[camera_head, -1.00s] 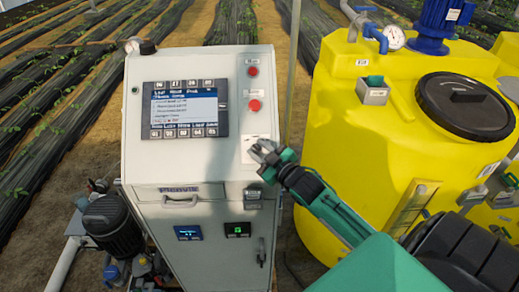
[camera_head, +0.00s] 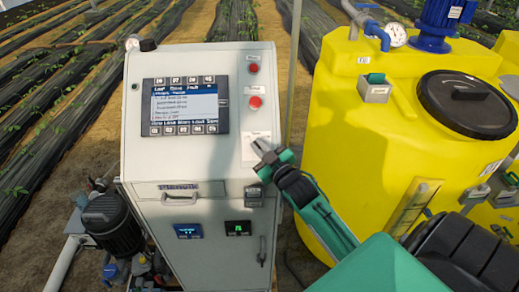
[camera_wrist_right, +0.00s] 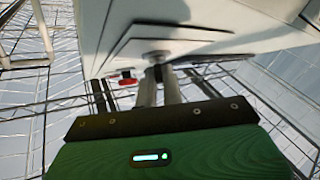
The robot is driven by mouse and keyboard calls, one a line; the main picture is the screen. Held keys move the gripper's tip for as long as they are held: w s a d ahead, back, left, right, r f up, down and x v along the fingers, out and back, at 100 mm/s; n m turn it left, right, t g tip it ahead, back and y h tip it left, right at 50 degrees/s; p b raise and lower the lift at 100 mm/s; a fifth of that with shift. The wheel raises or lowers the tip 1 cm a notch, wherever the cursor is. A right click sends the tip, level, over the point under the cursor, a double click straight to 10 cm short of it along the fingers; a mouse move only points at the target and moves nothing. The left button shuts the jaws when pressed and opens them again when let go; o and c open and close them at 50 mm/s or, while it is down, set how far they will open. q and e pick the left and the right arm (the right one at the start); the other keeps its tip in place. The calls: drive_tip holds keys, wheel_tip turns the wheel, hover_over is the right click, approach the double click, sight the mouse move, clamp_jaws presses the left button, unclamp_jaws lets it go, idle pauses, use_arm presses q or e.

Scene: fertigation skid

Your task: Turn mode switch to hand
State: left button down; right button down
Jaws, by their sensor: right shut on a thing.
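The mode switch sits on a white label plate (camera_head: 250,160) on the right side of the grey control cabinet (camera_head: 228,60). My right gripper (camera_head: 260,146) reaches in from the right and is at the switch, covering most of it in the head view. In the right wrist view, the gripper's fingers (camera_wrist_right: 160,88) are closed on the switch knob (camera_wrist_right: 155,58), which stands out from the panel underside. The knob's pointer and the label's words are too small or hidden to read. My left gripper is not in view.
Two red buttons (camera_head: 255,103) sit above the switch. A display (camera_head: 186,106) is at the panel's left, with a drawer handle (camera_head: 179,201) below. A yellow tank (camera_head: 345,130) with a black lid (camera_head: 465,104) stands close on the right. A black pump (camera_head: 108,222) stands at lower left.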

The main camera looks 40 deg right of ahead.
drive_tip(key=shift+a+f+m+h+b, duration=0.1)
drive_tip(key=shift+f+m+h+b, duration=0.15)
drive_tip(key=shift+m+h+b, duration=0.75)
drive_tip(key=shift+a+f+m+h+b, duration=0.1)
drive_tip(key=shift+f+m+h+b, duration=0.2)
drive_tip(key=shift+m+h, duration=1.6)
drive_tip(key=shift+m, duration=0.2)
drive_tip(key=c, duration=1.5)
unclamp_jaws()
drive_tip(key=shift+s+r, duration=0.1)
drive_tip(key=shift+c, duration=0.2)
drive_tip(key=shift+r, duration=0.1)
drive_tip(key=shift+w+d, duration=0.1)
drive_tip(key=shift+w, duration=0.1)
